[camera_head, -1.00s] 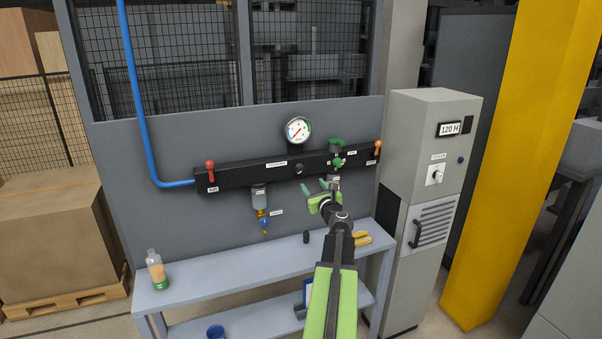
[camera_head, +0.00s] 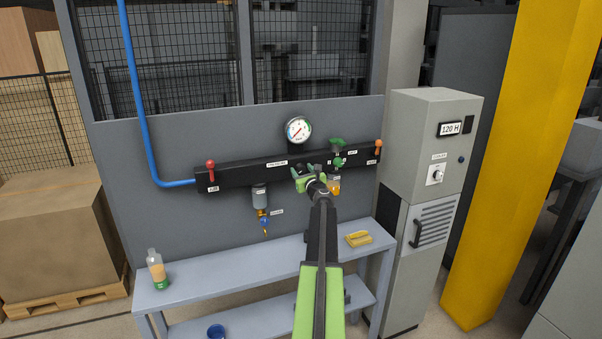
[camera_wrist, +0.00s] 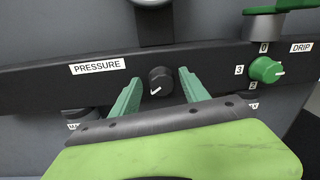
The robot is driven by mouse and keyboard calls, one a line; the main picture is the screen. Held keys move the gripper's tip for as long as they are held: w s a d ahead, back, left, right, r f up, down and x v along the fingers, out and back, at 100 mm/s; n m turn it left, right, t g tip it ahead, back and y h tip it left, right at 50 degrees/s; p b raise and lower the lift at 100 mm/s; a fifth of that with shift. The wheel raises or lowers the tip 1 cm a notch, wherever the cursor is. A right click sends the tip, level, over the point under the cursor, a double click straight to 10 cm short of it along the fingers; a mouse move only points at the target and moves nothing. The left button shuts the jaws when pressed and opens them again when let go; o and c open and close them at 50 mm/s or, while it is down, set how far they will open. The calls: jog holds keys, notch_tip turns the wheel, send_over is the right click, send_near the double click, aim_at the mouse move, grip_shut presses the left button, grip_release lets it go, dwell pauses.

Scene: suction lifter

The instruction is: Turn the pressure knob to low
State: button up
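The pressure knob (camera_wrist: 160,81) is a small black round knob with a white pointer mark, on the black bar to the right of the "PRESSURE" label (camera_wrist: 98,67). Its pointer points to the lower left in the wrist view. My gripper (camera_wrist: 157,88) is open, with one green finger on each side of the knob; I cannot tell whether either touches it. In the head view my gripper (camera_head: 308,172) is in front of the bar and mostly hides the knob. The round pressure gauge (camera_head: 298,130) is above it.
The green drip knob (camera_wrist: 266,70) is close on the right. A red lever (camera_head: 210,171) and an orange lever (camera_head: 378,146) are at the bar's ends. Below, a grey bench (camera_head: 200,282) holds a bottle (camera_head: 156,268) and a yellow object (camera_head: 359,239).

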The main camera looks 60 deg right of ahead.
grip_shut()
jog(key=shift+a+f, duration=0.15)
jog(key=shift+r, duration=0.2)
